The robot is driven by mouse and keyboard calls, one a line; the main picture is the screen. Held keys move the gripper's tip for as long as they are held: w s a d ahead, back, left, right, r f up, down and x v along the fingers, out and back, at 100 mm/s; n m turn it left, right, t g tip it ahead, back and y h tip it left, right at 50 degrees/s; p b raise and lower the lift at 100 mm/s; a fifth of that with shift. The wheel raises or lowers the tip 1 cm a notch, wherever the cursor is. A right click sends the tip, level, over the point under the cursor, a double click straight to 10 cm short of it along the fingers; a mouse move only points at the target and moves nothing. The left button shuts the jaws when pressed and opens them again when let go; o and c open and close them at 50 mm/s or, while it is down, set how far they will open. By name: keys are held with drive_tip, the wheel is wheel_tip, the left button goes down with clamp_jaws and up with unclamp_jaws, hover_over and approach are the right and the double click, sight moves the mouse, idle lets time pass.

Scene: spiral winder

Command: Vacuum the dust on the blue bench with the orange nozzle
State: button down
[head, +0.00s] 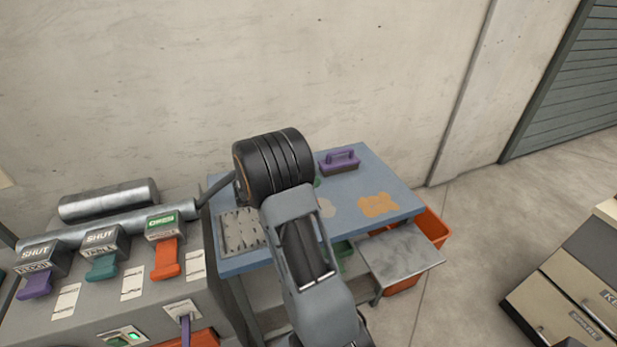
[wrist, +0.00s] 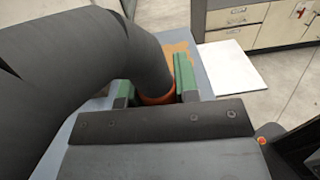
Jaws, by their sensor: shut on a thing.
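The blue bench (head: 285,256) stands against the wall in the head view. An orange-brown dust patch (head: 377,205) lies on its right part, and a paler patch (head: 326,207) lies nearer the middle. In the wrist view, my gripper (wrist: 156,90) has its green-padded fingers shut on the orange nozzle (wrist: 156,99), whose rim shows between them. A thick black hose (wrist: 95,55) runs from the nozzle to the left. Orange-brown dust (wrist: 181,62) shows just beyond the fingers. My arm hides the nozzle in the head view. I cannot tell whether the nozzle touches the bench.
A purple-handled brush (head: 339,162) lies at the bench's back edge. A perforated plate (head: 241,231) lies at its left. A grey tray (head: 400,257) and an orange bin (head: 432,228) are at the right. The machine's orange gate (head: 166,258) reads OPEN; two others read SHUT.

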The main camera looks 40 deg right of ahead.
drive_tip(key=shift+f+b, duration=1.7)
drive_tip(key=shift+f, duration=0.4)
drive_tip(key=shift+s+d+r, duration=0.15)
drive_tip(key=shift+s+d, duration=0.05)
drive_tip(key=shift+d, duration=0.3)
drive_tip(key=shift+w+d+b, duration=0.55)
drive_tip(key=shift+d+b, duration=0.45)
drive_tip(key=shift+d, duration=3.2)
drive_tip(key=shift+p+v, duration=0.95)
drive_tip(key=shift+v, duration=3.25)
drive_tip(key=shift+s+a+r+p, duration=0.1)
drive_tip(key=shift+s+r+p, duration=0.05)
drive_tip(key=shift+r+p, duration=2.15)
drive_tip(key=shift+r, duration=0.25)
